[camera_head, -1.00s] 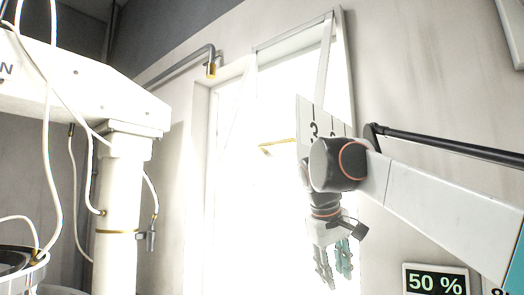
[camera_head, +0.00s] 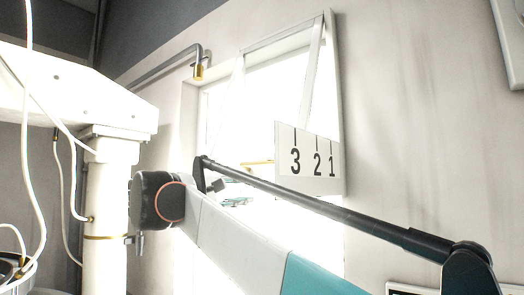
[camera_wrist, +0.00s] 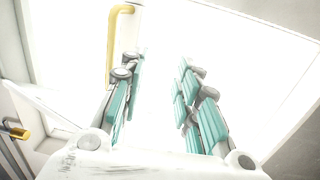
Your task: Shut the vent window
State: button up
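The vent window (camera_head: 317,75) is in the wall at the middle of the head view. Its pane is glaring white, and its slanting side bars stand at an angle to the outer frame, so it looks open. A yellow bar handle (camera_head: 258,162) shows on it, partly washed out. In the wrist view the yellow handle (camera_wrist: 113,45) is at the upper left, beyond and left of my fingers. My gripper (camera_wrist: 161,62) has its teal fingers spread with nothing between them. In the head view my gripper (camera_head: 237,202) is mostly hidden behind my arm.
A white plate marked 3, 2, 1 (camera_head: 308,160) stands at the window's right side. A grey pipe with a brass end (camera_head: 199,72) runs at its upper left. A white machine with a column (camera_head: 106,195) and hanging cables stands at the left.

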jog(key=t, duration=0.2)
send_near(256, 163)
jog(key=shift+n+h, duration=0.3)
jog(key=shift+h, duration=0.1)
jog(key=p+x, duration=0.2)
jog(key=x, duration=0.3)
jog(key=p+x, duration=0.2)
jog(key=x, duration=0.3)
jog(key=shift+w+d+f, duration=0.1)
jog(key=shift+w+f, duration=0.05)
jog(key=shift+w, duration=0.35)
grip_shut()
